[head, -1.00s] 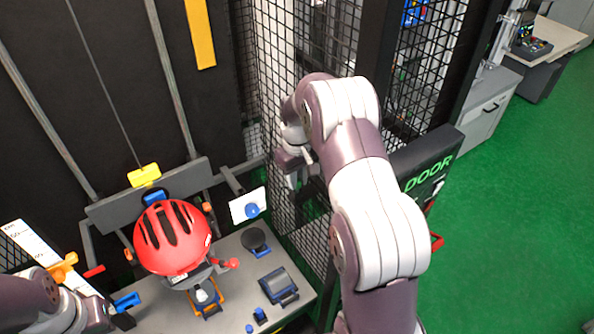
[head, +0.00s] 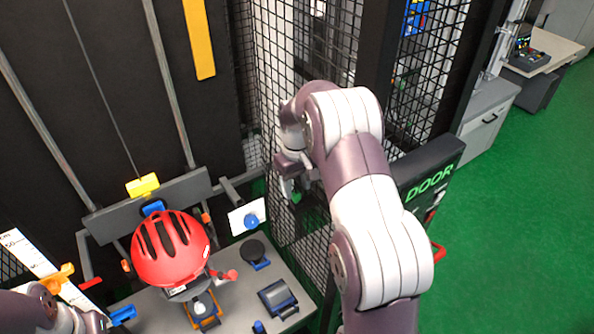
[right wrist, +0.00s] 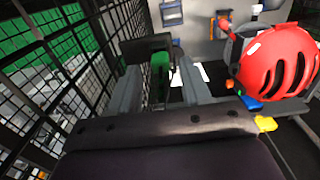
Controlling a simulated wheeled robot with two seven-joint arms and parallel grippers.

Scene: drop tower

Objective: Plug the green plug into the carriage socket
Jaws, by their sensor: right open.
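My right gripper (head: 290,180) is beside the mesh cage, right of the helmet. In the right wrist view its fingers (right wrist: 162,88) are apart. A small green piece (right wrist: 160,65), which looks like the green plug, shows between them; a green bit also shows by the gripper in the head view (head: 297,197). I cannot tell whether the fingers touch it. The carriage (head: 190,193) is a grey crossbeam with a yellow block, behind a red helmet (head: 168,250). I cannot make out its socket. My left gripper (head: 95,322) is at the lower left, its fingers unclear.
The black mesh cage (head: 345,40) and the black DOOR panel (head: 425,165) are close to my right arm. A grey table (head: 235,290) holds a black disc (head: 253,250), a dark box (head: 278,297) and small blue parts. A white card (head: 236,219) stands behind. Green floor is free at right.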

